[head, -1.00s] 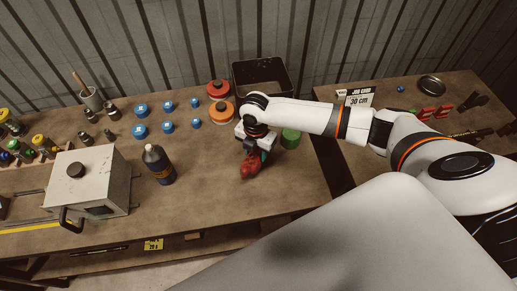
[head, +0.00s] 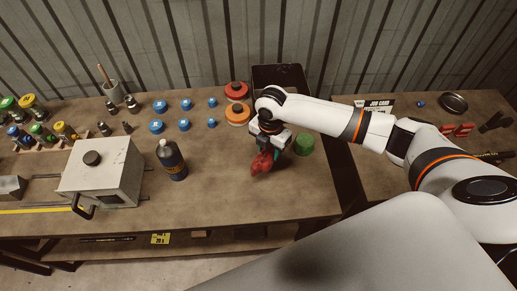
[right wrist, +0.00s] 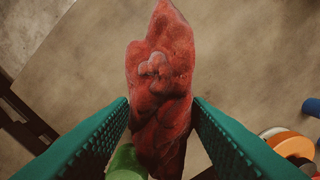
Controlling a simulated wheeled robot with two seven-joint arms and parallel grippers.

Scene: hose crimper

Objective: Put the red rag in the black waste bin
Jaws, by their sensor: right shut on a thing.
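The red rag (head: 262,162) is a crumpled bundle in my right gripper (head: 272,151), above the workbench top. In the right wrist view the rag (right wrist: 163,75) lies between the two green jaw pads, and the gripper (right wrist: 160,130) is shut on it. Whether the rag's lower end touches the bench I cannot tell. The black waste bin (head: 258,82) stands behind the bench's back edge, by the wall, beyond my right gripper. My right arm covers part of its front. My left gripper is not in view.
A green cylinder (head: 304,144) stands right beside my right gripper. Orange (head: 238,114) and red (head: 236,91) round pieces stand to its left. A dark bottle (head: 171,160) and a grey boxy machine (head: 103,172) are farther left. A second bench with a job card (head: 376,104) is at right.

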